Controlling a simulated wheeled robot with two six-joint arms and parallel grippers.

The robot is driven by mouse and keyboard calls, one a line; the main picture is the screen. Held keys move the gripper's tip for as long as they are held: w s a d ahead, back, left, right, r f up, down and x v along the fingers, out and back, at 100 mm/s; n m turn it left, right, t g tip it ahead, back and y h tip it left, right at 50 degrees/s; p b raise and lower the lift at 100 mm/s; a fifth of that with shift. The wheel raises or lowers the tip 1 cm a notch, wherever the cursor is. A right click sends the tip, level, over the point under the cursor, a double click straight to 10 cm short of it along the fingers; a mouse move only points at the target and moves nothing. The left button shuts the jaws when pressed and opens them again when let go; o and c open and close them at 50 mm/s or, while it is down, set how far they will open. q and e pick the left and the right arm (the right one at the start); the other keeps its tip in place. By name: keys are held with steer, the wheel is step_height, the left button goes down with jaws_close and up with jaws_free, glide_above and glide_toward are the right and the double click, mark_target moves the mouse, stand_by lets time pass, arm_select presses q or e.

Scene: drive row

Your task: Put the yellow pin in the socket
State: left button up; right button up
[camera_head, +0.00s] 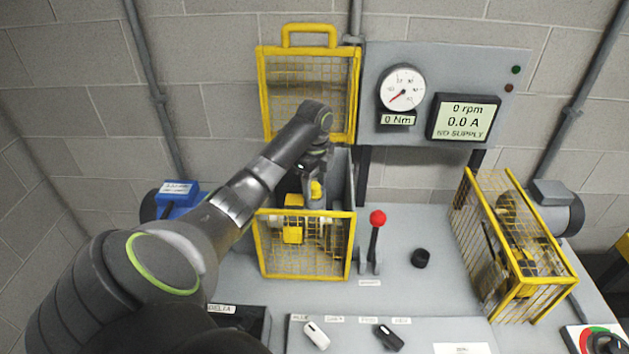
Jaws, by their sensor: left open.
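My left arm reaches in from the left, and its gripper (314,186) points down into the open-topped yellow mesh guard (305,272) at the middle of the bench. The gripper is open. A small yellow piece (316,191), possibly the yellow pin, shows right at the fingertips; I cannot tell whether it touches them. Below it, behind the mesh, is a yellow block (293,233) on the shaft. The socket cannot be made out for certain. My right gripper is out of view.
A red-knobbed lever (376,232) and a black round piece (420,258) stand right of the guard. A second yellow cage (515,250) stands further right. The raised mesh lid (285,100) and a gauge panel (455,75) are behind. Bench between lever and right cage is mostly clear.

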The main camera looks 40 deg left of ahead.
mark_target(315, 184)
arm_select(q)
steer(key=shift+r, duration=0.15)
steer(key=shift+r+b, duration=0.3)
steer(key=shift+r, duration=0.9)
step_height(315, 184, up, 10)
steer(key=p, duration=0.9)
steer(key=shift+f, duration=0.15)
steer(key=shift+f, duration=0.1)
